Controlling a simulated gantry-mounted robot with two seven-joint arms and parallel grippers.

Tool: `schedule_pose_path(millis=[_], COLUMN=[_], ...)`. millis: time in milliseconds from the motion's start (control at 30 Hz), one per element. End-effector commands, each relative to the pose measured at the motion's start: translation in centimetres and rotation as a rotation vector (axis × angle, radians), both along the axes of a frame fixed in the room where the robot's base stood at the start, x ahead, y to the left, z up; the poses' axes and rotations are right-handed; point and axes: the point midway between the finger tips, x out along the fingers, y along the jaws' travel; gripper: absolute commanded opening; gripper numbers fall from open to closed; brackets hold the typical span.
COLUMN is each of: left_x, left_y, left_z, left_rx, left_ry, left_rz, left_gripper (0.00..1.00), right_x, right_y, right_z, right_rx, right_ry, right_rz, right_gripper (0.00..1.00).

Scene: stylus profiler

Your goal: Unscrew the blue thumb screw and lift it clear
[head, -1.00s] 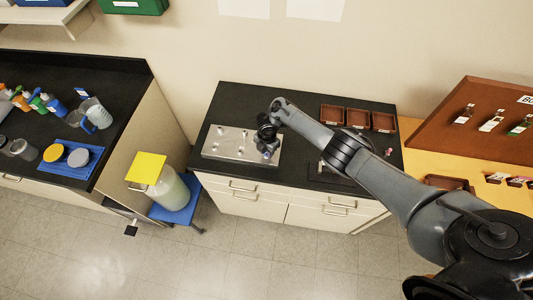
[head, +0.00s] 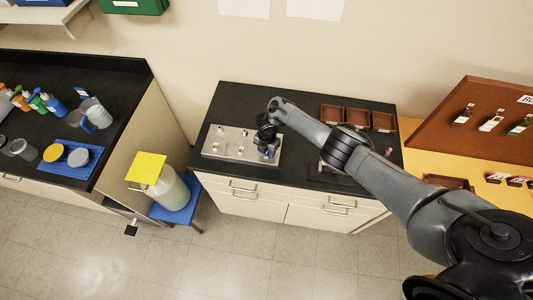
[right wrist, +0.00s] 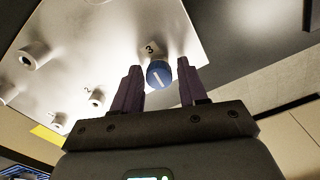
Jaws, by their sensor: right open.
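The blue thumb screw (right wrist: 159,74) shows in the right wrist view with a white line on its head, beside the number 3 on the metal plate (right wrist: 90,50). My right gripper (right wrist: 160,82) is open, with one finger on each side of the screw; I cannot tell whether either finger touches it. In the head view my right gripper (head: 267,150) is over the right end of the plate (head: 225,148), and a small bit of blue shows beneath it. My left gripper is not in view.
Other metal posts (right wrist: 96,97) stand on the plate, one by the number 2. Three brown trays (head: 357,118) sit at the back right of the black bench (head: 300,95). A container with a yellow top (head: 147,168) stands left of the bench.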

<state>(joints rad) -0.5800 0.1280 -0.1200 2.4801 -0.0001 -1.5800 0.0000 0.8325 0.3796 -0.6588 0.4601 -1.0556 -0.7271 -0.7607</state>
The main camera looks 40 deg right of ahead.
Motion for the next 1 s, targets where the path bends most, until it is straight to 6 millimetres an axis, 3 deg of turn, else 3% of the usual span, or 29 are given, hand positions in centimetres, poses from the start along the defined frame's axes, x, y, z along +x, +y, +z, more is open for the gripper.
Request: schedule_pose_path(millis=[667,1000], left_x=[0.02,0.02], left_y=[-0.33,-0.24], left_z=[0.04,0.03], left_rx=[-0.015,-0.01], left_ry=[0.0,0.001], left_rz=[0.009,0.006], left_gripper=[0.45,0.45], right_x=[-0.03,-0.08], right_y=[0.23,0.41], right_z=[-0.01,-0.09], right_rx=[0.003,0.002], right_ry=[0.001,0.006], right_rz=[-1.293,-2.096], right_gripper=[0.42,0.42])
